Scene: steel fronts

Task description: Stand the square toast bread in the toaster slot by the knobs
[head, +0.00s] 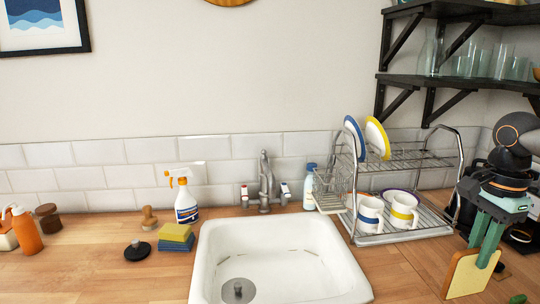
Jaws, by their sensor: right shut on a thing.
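My right gripper (485,258) is at the right edge, pointing down, with its green fingers shut on the square toast bread (465,278). The bread is pale yellow with a brown crust edge. It hangs tilted below the fingers, over the right part of the wooden counter. I cannot tell the exact gap between the bread and the counter. I cannot make out the toaster, its slot or its knobs. My left gripper is not in view.
A dark appliance (525,238) is partly hidden behind my right arm. The dish rack (405,236) with mugs and plates stands left of the gripper. The white sink (215,258) is in the middle. Dark shelves (460,82) with glasses hang above. Counter (405,280) between sink and bread is clear.

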